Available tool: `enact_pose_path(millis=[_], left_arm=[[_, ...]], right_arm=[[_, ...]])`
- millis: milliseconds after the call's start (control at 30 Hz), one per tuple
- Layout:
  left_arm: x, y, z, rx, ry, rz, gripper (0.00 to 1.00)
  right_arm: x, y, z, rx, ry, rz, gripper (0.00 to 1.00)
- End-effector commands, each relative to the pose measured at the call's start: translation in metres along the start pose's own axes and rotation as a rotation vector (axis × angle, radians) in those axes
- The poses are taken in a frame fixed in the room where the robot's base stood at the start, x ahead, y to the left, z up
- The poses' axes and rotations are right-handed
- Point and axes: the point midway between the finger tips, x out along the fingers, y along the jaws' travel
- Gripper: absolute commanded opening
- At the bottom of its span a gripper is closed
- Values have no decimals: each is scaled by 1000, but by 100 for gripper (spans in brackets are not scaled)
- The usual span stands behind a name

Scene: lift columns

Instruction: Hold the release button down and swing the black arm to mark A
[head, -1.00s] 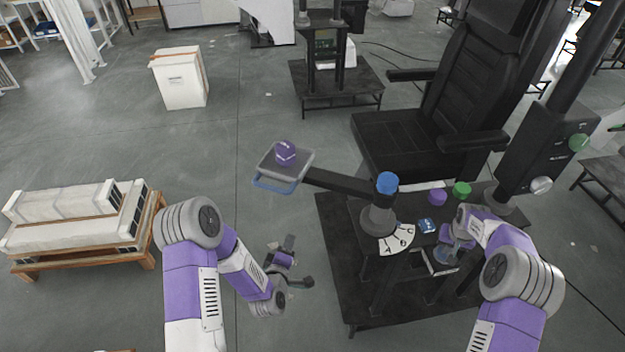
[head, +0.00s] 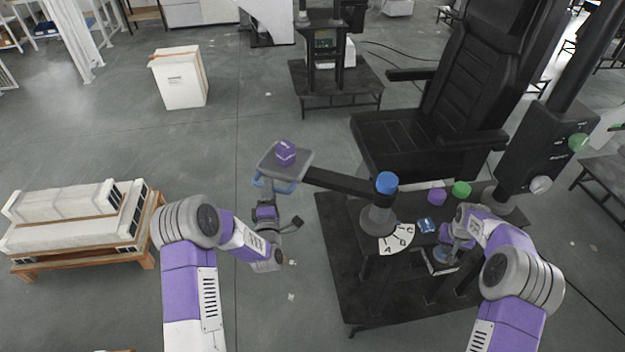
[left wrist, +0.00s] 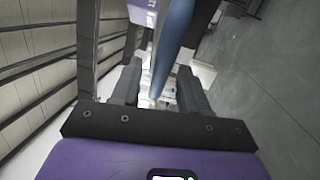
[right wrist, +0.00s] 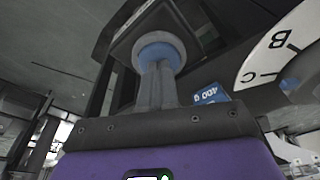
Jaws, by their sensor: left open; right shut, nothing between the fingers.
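The black arm (head: 340,182) runs left from a post with a blue cap (head: 387,182). Its far end carries a grey tray (head: 304,160) with a blue handle (head: 270,185). My left gripper (head: 267,194) is open at this handle; in the left wrist view the blue bar (left wrist: 173,40) shows between its fingers (left wrist: 158,88). A white lettered dial (head: 397,240) with mark A lies at the post's foot. My right gripper (right wrist: 157,72) is shut and empty, its tips at the round blue button (right wrist: 160,48). I cannot tell whether the button is pressed down.
A small blue labelled block (head: 427,226), a purple knob (head: 437,196) and a green knob (head: 461,189) are on the dark stand. A black seat (head: 410,140) stands behind. A pallet of white boxes (head: 70,220) is at the left. Floor around the tray is clear.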

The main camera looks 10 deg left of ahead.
Motion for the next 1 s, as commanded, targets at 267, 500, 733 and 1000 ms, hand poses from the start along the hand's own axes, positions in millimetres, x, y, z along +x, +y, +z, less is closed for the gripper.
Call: enact_pose_path(millis=[267,500,733,1000], left_arm=[[30,0,0,0,0,-1,44],[34,0,0,0,0,-1,44],[34,0,0,1,0,-2,27],[34,1,0,0,0,1,0]], right_arm=[[2,0,2,0,-5,0,0],[2,0,2,0,-5,0,0],[2,0,2,0,-5,0,0],[1,0,1,0,-4,0,0]])
